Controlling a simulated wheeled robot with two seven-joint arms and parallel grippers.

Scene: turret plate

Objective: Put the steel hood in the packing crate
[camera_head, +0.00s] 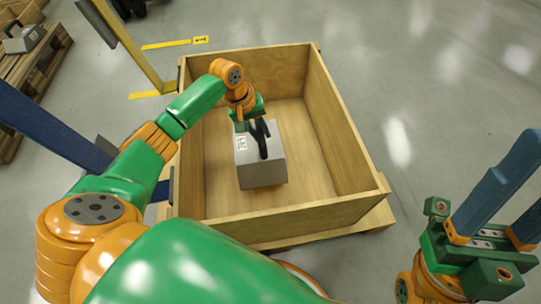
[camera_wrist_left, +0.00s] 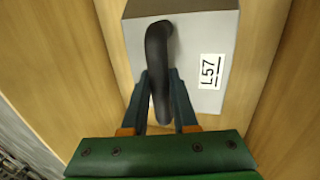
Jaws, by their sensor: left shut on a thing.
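The steel hood (camera_head: 262,168) is a grey box with a black arched handle and a white label, "L57" in the left wrist view (camera_wrist_left: 205,30). It is within the walls of the wooden packing crate (camera_head: 345,150), upright, near the middle. My left gripper (camera_head: 262,135) reaches over the crate's left wall and is shut on the hood's black handle; its fingers (camera_wrist_left: 158,100) flank the handle in the wrist view. I cannot tell whether the hood's underside touches the crate floor. My right gripper (camera_head: 525,185) is at the lower right, outside the crate, its fingers apart and empty.
A similar grey hood (camera_head: 24,39) with a handle sits on a wooden pallet (camera_head: 35,75) at the top left. A yellow post (camera_head: 130,45) stands behind the crate's left corner. Yellow tape marks the floor nearby. The grey floor right of the crate is clear.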

